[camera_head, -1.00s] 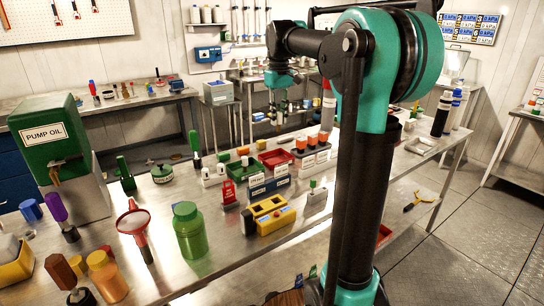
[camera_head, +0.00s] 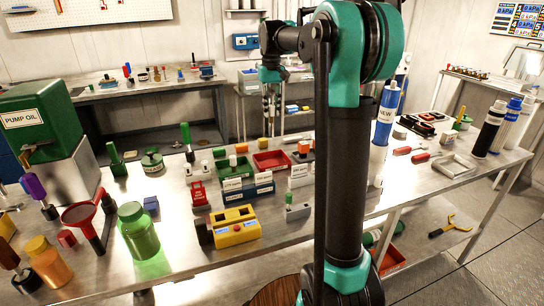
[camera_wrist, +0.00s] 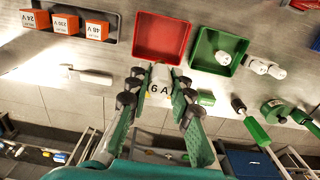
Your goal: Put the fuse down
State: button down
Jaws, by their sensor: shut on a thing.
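My gripper (camera_wrist: 160,82) is shut on a white fuse (camera_wrist: 161,74); a label reading "6 A" shows between the fingers. In the wrist view the fuse shows just below the red tray (camera_wrist: 162,37), outside its rim. The red tray looks empty. A green tray (camera_wrist: 217,50) beside it holds one white fuse (camera_wrist: 222,57). In the head view my gripper (camera_head: 271,112) hangs behind the red tray (camera_head: 271,160) and green tray (camera_head: 231,168); the held fuse is hard to make out there.
Orange relay blocks (camera_wrist: 65,22) stand left of the red tray in the wrist view. White cylinders (camera_wrist: 258,67) and a green-handled tool (camera_wrist: 254,128) are to the right. A yellow box (camera_head: 235,226) and green jar (camera_head: 138,230) stand nearer the head camera.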

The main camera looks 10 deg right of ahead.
aim_at(271, 115)
notch_tip(271, 115, down, 18)
jog(key=shift+r, duration=0.25)
jog(key=shift+f, duration=0.1)
jog(key=c, duration=1.3)
grip_release()
jog(key=shift+c, duration=0.2)
notch_tip(271, 115, up, 12)
jog(key=shift+r, duration=0.15)
